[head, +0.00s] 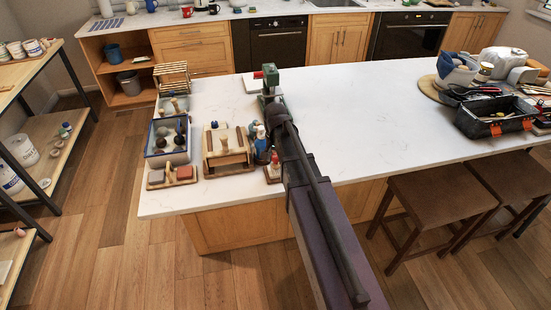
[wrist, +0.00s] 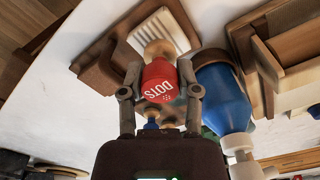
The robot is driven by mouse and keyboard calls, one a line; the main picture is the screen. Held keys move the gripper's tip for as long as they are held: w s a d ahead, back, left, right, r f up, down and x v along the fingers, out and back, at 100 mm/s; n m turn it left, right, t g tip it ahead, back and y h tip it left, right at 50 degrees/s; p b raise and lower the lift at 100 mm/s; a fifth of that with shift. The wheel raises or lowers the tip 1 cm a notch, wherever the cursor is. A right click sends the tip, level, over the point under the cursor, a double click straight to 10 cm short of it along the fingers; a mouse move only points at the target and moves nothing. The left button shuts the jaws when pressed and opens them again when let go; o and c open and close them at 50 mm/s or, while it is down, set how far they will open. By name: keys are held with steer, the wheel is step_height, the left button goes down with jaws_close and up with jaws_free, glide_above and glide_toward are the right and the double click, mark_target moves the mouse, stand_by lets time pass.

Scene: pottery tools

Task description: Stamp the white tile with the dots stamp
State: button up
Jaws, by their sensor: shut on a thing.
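A pale wooden end of the stamp points at a brown wooden stand (wrist: 100,70) with a ribbed white face. I cannot tell whether stamp and stand touch. In the head view a bit of red (head: 275,158), probably this stamp, shows by the stand (head: 272,175) at the counter's near edge; my arm hides most of my gripper. A flat white piece (head: 250,87), possibly the white tile, lies farther back, beside a green device (head: 270,78).
A blue bottle (wrist: 222,98) stands close right of my gripper in the wrist view. A wooden box (head: 226,158) and a blue-rimmed tray (head: 158,158) of tools stand left on the counter. The counter's middle (head: 360,120) is clear. An open toolbox (head: 495,120) is at right.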

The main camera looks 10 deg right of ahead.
steer(key=shift+r+p, duration=2)
steer(key=shift+r, duration=0.25)
steer(key=shift+f, duration=0.1)
steer(key=shift+f+b, duration=2.35)
steer(key=shift+b, duration=0.1)
steer(key=shift+f+b, duration=0.6)
steer(key=shift+r, duration=0.1)
steer(key=shift+r+p, duration=2.95)
steer(key=shift+p, duration=0.1)
steer(key=shift+f, duration=0.1)
